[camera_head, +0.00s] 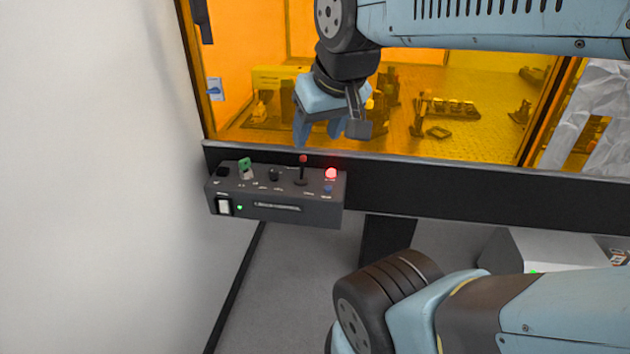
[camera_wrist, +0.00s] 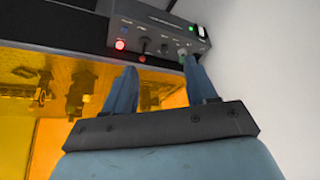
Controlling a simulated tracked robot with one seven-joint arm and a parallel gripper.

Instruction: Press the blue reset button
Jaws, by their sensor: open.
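A dark control box (camera_head: 275,212) is fixed on the black rail below the orange window. A small blue button (camera_head: 327,188) sits at the right end of its top face, just in front of a lit red lamp (camera_head: 331,173). My gripper (camera_head: 318,140) is open and empty, pointing down above and behind the box, apart from it. In the wrist view, the two blue fingers (camera_wrist: 159,64) are spread wide below the box (camera_wrist: 160,32).
A red-topped joystick (camera_head: 302,170), a dark knob (camera_head: 273,175) and a green key switch (camera_head: 245,168) stand on the box, left of the lamp. A white rocker switch (camera_head: 224,207) is on its front. The orange window (camera_head: 500,130) is behind, a white wall (camera_head: 90,180) at left.

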